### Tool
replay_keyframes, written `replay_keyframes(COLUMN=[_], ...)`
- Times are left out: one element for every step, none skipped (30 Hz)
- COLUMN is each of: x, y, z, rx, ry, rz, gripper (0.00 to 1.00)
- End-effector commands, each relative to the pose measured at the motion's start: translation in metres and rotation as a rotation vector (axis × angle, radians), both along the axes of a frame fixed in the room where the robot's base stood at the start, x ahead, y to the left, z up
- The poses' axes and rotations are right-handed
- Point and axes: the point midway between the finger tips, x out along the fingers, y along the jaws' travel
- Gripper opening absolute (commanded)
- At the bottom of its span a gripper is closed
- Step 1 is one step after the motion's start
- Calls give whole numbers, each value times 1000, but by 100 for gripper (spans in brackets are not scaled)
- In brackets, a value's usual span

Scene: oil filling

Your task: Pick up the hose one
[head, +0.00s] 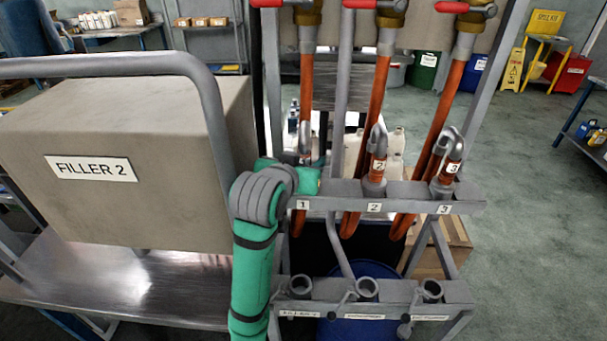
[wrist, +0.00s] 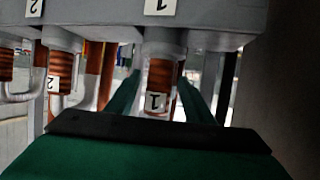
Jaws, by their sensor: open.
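Hose one is an orange hose (head: 306,90) hanging from a valve at the top of the rack. Its nozzle end sits in the holder slot labelled 1, mostly behind my arm in the head view. In the wrist view, hose one (wrist: 160,82) bears a white label 1 and stands between my two green fingers. My gripper (wrist: 160,92) is open, with one finger on each side of the hose. In the head view my green gripper (head: 308,180) is at slot 1, partly hidden by the wrist. Contact with the hose cannot be told.
Hose two (head: 378,165) and hose three (head: 453,165) rest in slots to the right on the grey holder bar (head: 408,192). Below is a lower bar (head: 395,292) with several round sockets. The Filler 2 box (head: 120,165) stands close on the left.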

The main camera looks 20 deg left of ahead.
Motion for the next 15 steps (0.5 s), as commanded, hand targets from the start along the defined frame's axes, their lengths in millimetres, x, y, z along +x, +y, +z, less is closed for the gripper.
replay_keyframes(x=[7, 11, 16, 19, 21, 24, 25, 26, 27, 27, 27, 27, 27, 26, 26], y=[-1, -2, -2, -2, -2, -1, -1, -1, -1, -1, 0, 0, 0, 0, 0], z=[-4, -5, -7, -8, -9, -10, -11, -11, -11, -11, -11, -11, -11, -11, -11], rx=[0, -1, -1, -1, -1, -1, 0, 0, 0, 0, 0, 0, 0, 0, 0], ry=[3, 2, 2, 2, 2, 1, 0, 0, 0, 0, 0, 0, 0, 0, 0], rz=[-1, -2, -2, -2, -2, -2, -1, -1, -1, 0, 0, 0, 0, 0, 0], gripper=[48, 48, 48, 48, 48, 48, 48, 48, 48, 48, 48, 48, 48, 48, 45])
